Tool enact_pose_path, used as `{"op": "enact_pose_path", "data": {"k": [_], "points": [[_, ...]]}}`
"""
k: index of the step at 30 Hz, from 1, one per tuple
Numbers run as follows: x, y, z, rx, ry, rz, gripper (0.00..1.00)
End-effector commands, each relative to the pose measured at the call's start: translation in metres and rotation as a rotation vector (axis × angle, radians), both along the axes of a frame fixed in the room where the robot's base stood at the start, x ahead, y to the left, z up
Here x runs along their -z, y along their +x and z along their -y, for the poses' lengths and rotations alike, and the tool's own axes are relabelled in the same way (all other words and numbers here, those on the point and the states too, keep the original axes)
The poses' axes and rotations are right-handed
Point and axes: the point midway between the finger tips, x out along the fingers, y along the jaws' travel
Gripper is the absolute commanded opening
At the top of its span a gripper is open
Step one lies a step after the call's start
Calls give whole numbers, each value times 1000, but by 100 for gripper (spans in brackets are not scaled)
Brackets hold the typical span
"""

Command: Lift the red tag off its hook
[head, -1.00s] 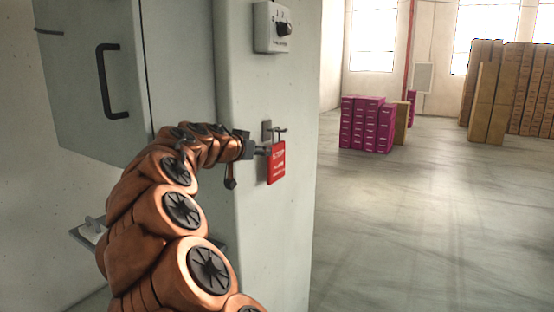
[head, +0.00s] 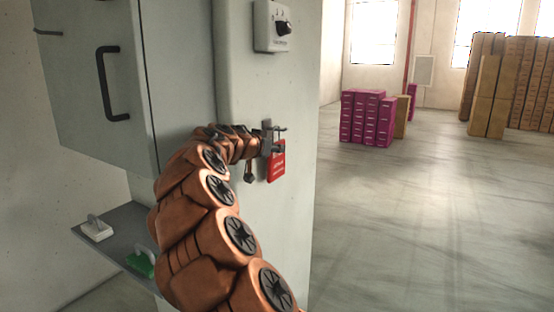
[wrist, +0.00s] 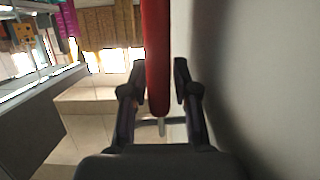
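The red tag (head: 277,166) hangs on a hook (head: 280,129) on the grey cabinet's front post. In the wrist view the tag (wrist: 157,60) is seen edge-on as a red strip between my two fingers. My gripper (wrist: 160,68) is open, with one finger on each side of the tag. A gap shows on the right side; contact on the left is hard to tell. In the head view my gripper (head: 268,147) is at the tag's upper left edge and partly covers it.
A control box with a black knob (head: 271,26) sits above the hook. A cabinet door with a black handle (head: 112,82) is at left. A shelf (head: 119,218) below holds a white item (head: 96,229) and a green item (head: 141,263).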

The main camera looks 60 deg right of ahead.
Motion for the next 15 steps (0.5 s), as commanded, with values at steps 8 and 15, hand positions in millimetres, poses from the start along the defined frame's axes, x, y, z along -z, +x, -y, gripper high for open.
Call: {"op": "enact_pose_path", "data": {"k": [8, 15], "points": [[0, 0, 0, 0, 0, -1, 12], [0, 0, 0, 0, 0, -1, 0]]}}
